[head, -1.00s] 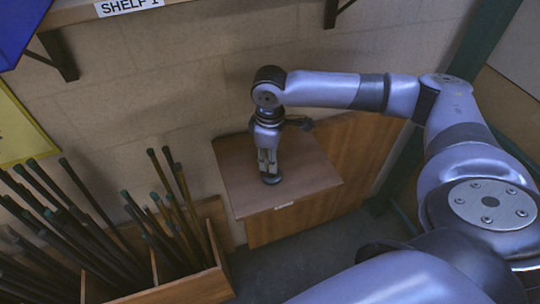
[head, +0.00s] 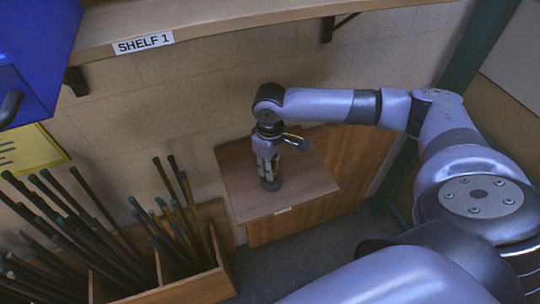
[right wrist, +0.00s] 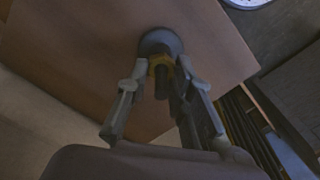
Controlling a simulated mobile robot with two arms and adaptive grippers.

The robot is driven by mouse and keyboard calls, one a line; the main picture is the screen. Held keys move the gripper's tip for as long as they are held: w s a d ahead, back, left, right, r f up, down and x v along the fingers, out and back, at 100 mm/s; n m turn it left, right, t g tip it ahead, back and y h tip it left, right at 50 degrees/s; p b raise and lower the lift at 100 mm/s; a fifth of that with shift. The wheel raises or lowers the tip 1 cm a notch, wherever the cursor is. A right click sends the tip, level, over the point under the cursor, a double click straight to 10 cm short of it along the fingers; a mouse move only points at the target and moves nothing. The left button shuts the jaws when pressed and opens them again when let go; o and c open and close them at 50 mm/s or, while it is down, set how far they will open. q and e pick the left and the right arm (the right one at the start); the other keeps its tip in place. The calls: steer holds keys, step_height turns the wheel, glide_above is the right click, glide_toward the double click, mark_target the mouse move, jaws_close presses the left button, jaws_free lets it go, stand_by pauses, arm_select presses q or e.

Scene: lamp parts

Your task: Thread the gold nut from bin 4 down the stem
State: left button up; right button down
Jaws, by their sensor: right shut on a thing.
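The lamp base, a dark grey disc (head: 271,184), sits on a small wooden table (head: 305,185). It also shows in the right wrist view (right wrist: 160,41). A dark stem (right wrist: 162,88) stands on the base and points toward the wrist camera. The gold nut (right wrist: 161,62) is around the stem, close to the base; whether it touches the base I cannot tell. My right gripper (head: 268,172) points down over the base. Its fingertips (right wrist: 163,69) are shut on the nut from both sides. My left gripper is not in view.
A wooden rack (head: 190,289) with several dark rods stands at the left. A shelf labelled SHELF 1 (head: 220,20) runs along the wall above, with a blue bin (head: 45,55) at its left. The tabletop around the base is clear.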

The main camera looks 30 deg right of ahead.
steer(key=shift+r, duration=0.1)
steer(key=c, duration=1.3)
jaws_free()
step_height(320, 180, up, 12)
steer(key=shift+f, duration=0.1)
